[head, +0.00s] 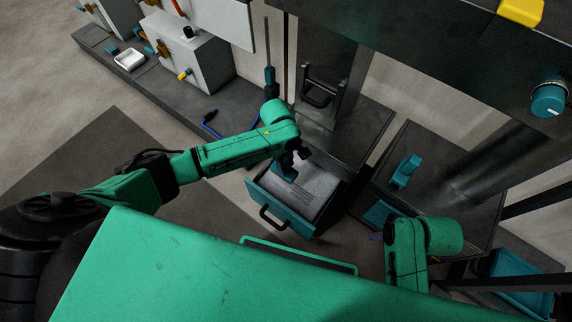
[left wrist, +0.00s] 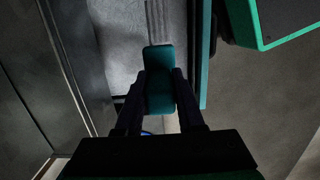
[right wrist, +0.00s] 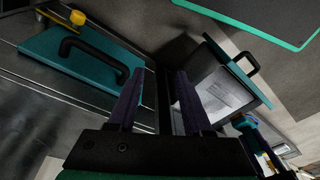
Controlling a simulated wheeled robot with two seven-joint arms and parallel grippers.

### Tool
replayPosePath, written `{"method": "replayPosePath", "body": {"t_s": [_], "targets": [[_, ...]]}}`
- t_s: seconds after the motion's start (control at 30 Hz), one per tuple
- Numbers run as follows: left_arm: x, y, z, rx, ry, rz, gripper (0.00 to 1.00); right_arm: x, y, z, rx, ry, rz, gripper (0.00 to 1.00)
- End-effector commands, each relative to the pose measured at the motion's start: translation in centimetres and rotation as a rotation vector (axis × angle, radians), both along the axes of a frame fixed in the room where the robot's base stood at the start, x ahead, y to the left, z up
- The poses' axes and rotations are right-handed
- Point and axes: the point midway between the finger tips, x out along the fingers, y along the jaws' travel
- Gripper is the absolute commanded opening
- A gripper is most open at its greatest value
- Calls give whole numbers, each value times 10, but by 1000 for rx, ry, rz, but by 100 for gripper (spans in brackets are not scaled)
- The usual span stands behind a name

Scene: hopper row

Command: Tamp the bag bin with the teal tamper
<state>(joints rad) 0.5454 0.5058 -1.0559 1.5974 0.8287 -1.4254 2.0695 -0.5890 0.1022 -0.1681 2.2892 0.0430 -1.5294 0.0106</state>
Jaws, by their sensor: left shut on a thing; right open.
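The teal tamper (head: 286,173) is in my left gripper (head: 293,157), which is shut on it, over the open bag bin. The left wrist view shows the tamper (left wrist: 158,82) as a teal block between the two dark fingers. The bag bin (head: 279,211) is a teal-fronted drawer with a black handle, pulled out and holding a pale grey, striped bag-like fill (head: 315,185). I cannot tell whether the tamper touches the fill. My right gripper (right wrist: 158,100) is open and empty; its purple fingers show in the right wrist view. The bin front also shows there (right wrist: 238,70).
A teal panel with a black handle (right wrist: 85,52) lies close to my right gripper. A dark cabinet with a teal upright piece (head: 405,172) stands right of the bin. A teal knob (head: 547,100) and a yellow block (head: 521,11) are at upper right. Open floor lies left of the bin.

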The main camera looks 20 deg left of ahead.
Motion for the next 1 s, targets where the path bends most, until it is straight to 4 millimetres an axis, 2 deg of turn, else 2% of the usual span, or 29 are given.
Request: {"method": "replayPosePath", "body": {"t_s": [0.13,0.27,0.3,0.4,0.6,0.77,1.0], "targets": [[0,0,2,0,0,0,0,1,-1,-9,-5,5,-3,50],[-1,-1,3,-1,2,1,0,3,-2,-26,-12,11,-9,50],[-1,-1,-3,-1,3,2,0,4,-2,-29,-11,5,-8,50],[0,-1,-21,-1,1,1,0,3,0,-14,-3,-1,-4,50],[0,-1,-44,-1,0,-1,0,-4,1,15,7,-8,5,50],[0,-1,-50,0,0,-1,0,-7,1,28,9,-9,10,50],[0,-1,-50,0,0,-1,0,-8,1,29,10,-8,11,50]]}}
